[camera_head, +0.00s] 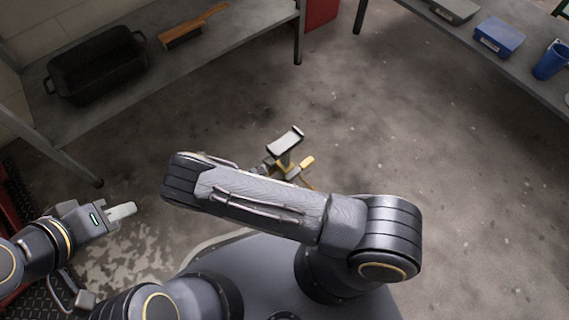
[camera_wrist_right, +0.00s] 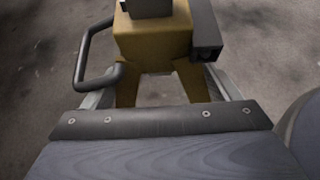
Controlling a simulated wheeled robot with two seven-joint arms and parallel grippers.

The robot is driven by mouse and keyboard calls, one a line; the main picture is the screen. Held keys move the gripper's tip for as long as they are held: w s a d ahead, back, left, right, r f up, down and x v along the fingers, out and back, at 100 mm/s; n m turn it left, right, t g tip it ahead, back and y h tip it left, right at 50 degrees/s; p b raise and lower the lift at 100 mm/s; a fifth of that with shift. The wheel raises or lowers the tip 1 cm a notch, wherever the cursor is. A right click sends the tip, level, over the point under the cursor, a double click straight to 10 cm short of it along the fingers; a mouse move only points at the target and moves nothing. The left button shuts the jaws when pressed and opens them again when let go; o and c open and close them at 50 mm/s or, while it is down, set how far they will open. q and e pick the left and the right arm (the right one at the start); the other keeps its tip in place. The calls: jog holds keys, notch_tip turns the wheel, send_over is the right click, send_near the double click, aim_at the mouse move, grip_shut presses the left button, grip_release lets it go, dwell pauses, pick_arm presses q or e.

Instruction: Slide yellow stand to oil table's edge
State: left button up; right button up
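The yellow stand (camera_head: 285,158) is on the floor beyond my right arm in the head view, with a pale, dark-edged plate on top. My arm hides its lower part. In the right wrist view the yellow stand (camera_wrist_right: 152,42) fills the upper middle, its legs spreading downward. My right gripper (camera_wrist_right: 165,82) is at the stand, with a grey finger edge on either side of it; whether they press on it is unclear. My left gripper (camera_head: 122,211) is low at the left, away from the stand, with its pale fingers over the floor. Which table is the oil table is not clear.
A grey table (camera_head: 205,60) at upper left carries a black tray (camera_head: 98,66) and a wooden-handled brush (camera_head: 193,27). Another table (camera_head: 520,68) at upper right holds a blue box (camera_head: 499,37) and a blue cup (camera_head: 551,60).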

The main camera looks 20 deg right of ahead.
jog(key=c, duration=0.9)
jog(key=shift+w+a, duration=0.7)
jog(key=shift+w, duration=1.05)
jog(key=shift+w+a, duration=0.7)
jog(key=shift+w, duration=1.1)
jog(key=shift+w+a, duration=0.7)
jog(key=shift+w, duration=1.05)
jog(key=shift+c, duration=0.3)
